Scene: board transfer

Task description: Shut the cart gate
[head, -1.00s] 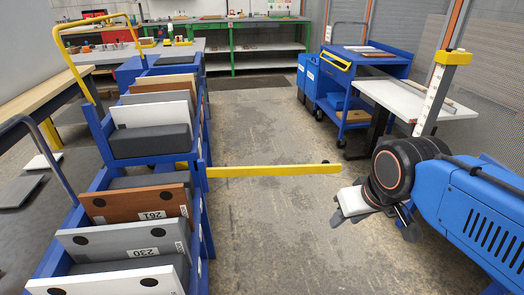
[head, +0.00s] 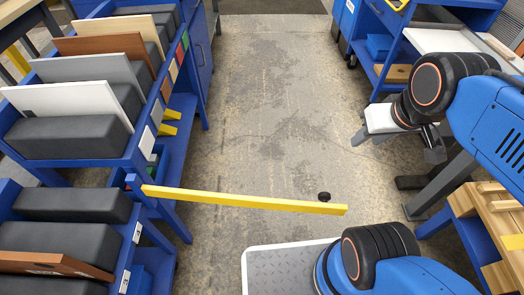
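The cart gate (head: 245,201) is a long yellow bar hinged on the blue cart (head: 132,160) at the left. It sticks out level across the aisle, swung away from the cart's side. A black knob (head: 324,197) stands near its free end. My gripper (head: 395,146) is at the upper right, past the gate's free end and apart from it. Its dark fingers are spread, with nothing visible between them.
The cart holds grey blocks and several boards, including a white board (head: 72,99) and a brown board (head: 104,46). A blue shelf cart (head: 378,62) and a wooden rack (head: 484,222) stand at right. The grey floor (head: 262,100) beyond the gate is clear.

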